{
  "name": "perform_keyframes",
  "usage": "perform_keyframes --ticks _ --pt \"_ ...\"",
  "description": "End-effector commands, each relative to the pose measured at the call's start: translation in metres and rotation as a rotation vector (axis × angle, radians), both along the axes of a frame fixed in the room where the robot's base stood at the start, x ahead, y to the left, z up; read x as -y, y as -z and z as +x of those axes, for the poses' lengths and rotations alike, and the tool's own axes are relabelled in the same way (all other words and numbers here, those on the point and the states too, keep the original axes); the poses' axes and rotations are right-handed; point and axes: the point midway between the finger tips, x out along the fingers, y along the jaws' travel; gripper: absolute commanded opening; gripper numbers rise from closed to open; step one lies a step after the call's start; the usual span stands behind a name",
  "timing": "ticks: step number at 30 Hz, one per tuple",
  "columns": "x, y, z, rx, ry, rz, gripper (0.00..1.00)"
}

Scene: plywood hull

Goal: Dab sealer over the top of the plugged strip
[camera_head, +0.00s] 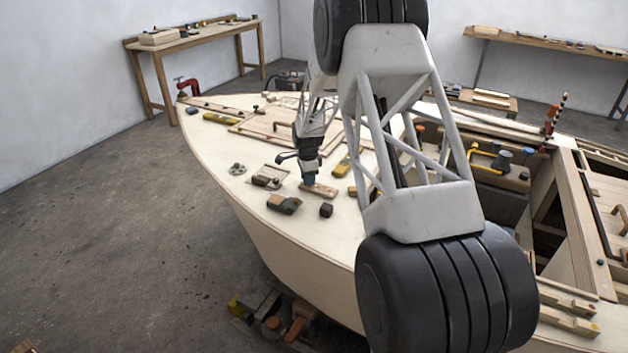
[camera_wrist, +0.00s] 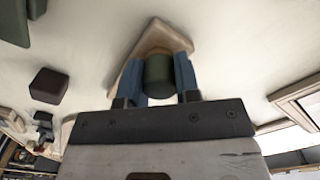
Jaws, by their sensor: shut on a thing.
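My gripper (camera_head: 308,179) is low over the pale plywood deck, pointing down. In the wrist view, the blue fingers of my gripper (camera_wrist: 161,80) are shut on a dark green cylinder (camera_wrist: 159,72), one on each side. It looks like the sealer dabber, but its working end is hidden. I cannot tell whether the cylinder touches the strip. Plugs in the strip cannot be made out.
A dark cube (camera_head: 326,210) and a green block (camera_head: 284,204) lie close in front. A yellow tool (camera_head: 342,168) lies to the right. The deck's curved edge is left.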

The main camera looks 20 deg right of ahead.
Motion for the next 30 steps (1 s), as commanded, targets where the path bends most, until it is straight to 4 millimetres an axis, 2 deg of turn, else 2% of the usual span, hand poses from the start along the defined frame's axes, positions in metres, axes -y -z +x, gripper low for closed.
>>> perform_keyframes --ticks 11,30 --pt "-0.017 0.000 0.016 -0.001 0.000 0.000 0.11" --pt "0.012 0.000 -0.013 -0.001 0.002 0.000 0.11"
